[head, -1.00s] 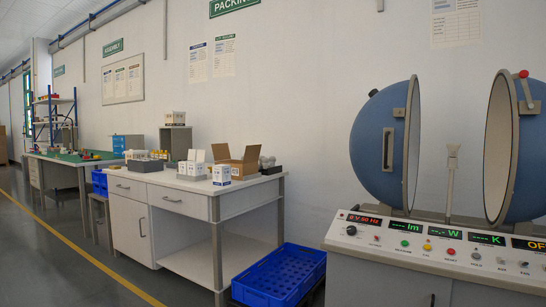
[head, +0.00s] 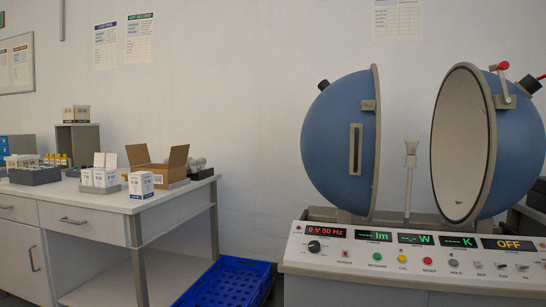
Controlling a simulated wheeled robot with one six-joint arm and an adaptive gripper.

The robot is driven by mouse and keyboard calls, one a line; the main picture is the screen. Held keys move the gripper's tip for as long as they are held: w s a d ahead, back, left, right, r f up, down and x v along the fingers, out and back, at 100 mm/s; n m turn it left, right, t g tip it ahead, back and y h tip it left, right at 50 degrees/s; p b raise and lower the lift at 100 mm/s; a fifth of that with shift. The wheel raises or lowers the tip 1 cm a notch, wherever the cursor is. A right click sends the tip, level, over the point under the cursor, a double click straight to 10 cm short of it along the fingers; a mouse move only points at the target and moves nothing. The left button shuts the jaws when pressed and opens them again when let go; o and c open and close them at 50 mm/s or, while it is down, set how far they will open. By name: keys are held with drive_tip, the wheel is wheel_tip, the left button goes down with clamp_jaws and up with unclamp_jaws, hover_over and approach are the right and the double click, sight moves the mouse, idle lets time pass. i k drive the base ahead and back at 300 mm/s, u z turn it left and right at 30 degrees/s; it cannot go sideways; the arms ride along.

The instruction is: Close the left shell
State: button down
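The left shell (head: 332,140) is a blue half sphere with a grey rim and a grey upright handle (head: 355,150) on its face toward me. It stands open, apart from the right shell (head: 515,145), which is also blue and shows its white inside. Between them a pale lamp post (head: 409,175) stands upright in the gap. Both shells stand on the measuring bench behind its control panel (head: 400,250). My gripper is not in view.
The panel shows "0 V 50 Hz" and "OFF". On the left is a white workbench (head: 85,212) with small boxes and an open carton (head: 155,166). A blue crate (head: 224,283) lies low between the workbench and the measuring bench.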

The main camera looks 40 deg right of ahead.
sight(340, 139)
drive_tip(key=z, duration=0.35)
drive_tip(key=i, duration=1.05)
drive_tip(key=z, duration=0.65)
